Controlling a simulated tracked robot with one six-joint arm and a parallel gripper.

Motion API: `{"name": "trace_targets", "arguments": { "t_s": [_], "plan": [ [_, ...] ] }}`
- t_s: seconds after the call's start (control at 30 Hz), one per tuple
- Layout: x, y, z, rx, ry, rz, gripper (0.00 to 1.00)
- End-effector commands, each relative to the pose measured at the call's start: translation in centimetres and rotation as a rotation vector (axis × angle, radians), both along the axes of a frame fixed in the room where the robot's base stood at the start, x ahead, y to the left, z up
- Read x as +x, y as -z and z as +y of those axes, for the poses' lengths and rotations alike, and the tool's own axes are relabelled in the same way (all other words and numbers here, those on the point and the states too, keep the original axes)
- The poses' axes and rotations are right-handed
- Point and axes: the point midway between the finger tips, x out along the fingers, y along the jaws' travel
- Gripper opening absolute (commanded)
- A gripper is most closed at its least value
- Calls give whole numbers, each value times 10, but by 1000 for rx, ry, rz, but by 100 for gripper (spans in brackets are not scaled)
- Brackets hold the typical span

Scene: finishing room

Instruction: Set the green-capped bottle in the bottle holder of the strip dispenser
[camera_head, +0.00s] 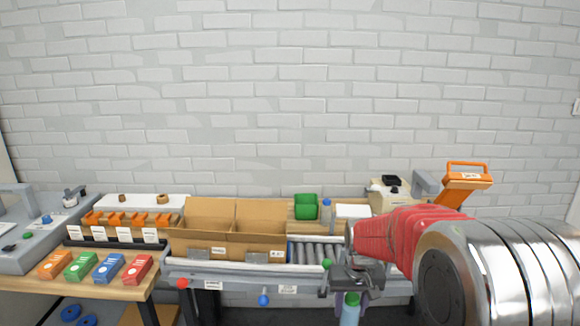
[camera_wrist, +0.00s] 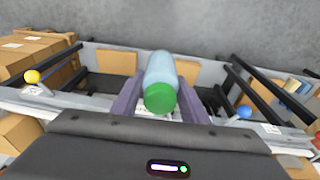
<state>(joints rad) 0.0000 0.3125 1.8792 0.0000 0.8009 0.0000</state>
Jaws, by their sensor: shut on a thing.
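The green-capped bottle (camera_head: 349,314) has a pale blue body and hangs upright below my wrist, in front of the conveyor. The wrist view shows its green cap (camera_wrist: 160,97) nearest the camera and its body (camera_wrist: 161,68) beyond. My gripper (camera_head: 350,299) is shut on it, with a purple finger on either side in the wrist view (camera_wrist: 158,104). A cream machine (camera_head: 388,197) with a dark top stands on the back bench at right and looks like the strip dispenser. My arm hides part of it, and its bottle holder cannot be made out.
A roller conveyor (camera_head: 312,252) carries an open cardboard box (camera_head: 235,235). A blue-capped bottle (camera_head: 326,210) and a green bin (camera_head: 306,206) stand behind it. An orange-handled device (camera_head: 466,180) stands at right. Small coloured boxes (camera_head: 108,267) lie on the left table.

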Motion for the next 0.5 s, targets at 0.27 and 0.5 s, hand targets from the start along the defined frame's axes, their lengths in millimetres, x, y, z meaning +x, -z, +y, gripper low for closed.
{"name": "trace_targets", "arguments": {
  "t_s": [0.27, 0.5],
  "plan": [
    [0, -41, 0, 0, 0, -5, 12],
    [0, -75, 0, 0, 0, -5, 12]
  ]
}}
